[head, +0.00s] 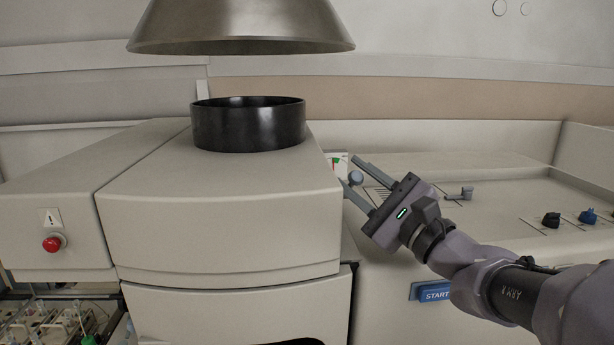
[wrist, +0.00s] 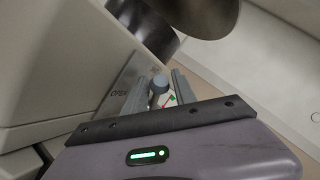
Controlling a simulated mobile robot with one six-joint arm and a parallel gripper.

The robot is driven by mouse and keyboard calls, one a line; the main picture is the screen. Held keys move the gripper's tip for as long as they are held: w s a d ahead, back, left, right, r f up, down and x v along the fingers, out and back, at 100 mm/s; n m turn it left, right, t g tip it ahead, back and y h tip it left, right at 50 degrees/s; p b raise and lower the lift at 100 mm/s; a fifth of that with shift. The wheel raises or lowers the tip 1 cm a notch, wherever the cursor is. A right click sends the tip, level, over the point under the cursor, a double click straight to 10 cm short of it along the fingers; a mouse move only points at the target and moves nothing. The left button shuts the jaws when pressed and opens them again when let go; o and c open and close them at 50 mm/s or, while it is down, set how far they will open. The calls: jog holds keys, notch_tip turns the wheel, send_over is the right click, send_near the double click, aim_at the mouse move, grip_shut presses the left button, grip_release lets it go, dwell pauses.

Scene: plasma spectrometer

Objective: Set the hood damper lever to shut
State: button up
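The hood damper lever shows as a round blue-grey knob (head: 355,177), beside the right side of the beige instrument housing. In the wrist view the knob (wrist: 160,85) sits between my two fingers, with a gap on each side. My gripper (head: 350,172) is open, its fingers on either side of the knob near the tips; I see no grip on it. A white plate (head: 338,160) with red and green marks lies behind the lever. The lever's shaft is mostly hidden.
A black round collar (head: 248,125) stands on the housing (head: 215,210), under a metal hood (head: 240,28). To the right is a panel with a grey lever (head: 459,193), a black knob (head: 551,220) and a blue knob (head: 588,216). A blue START button (head: 432,292) is below my gripper.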

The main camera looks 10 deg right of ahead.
grip_shut()
dwell(1.3)
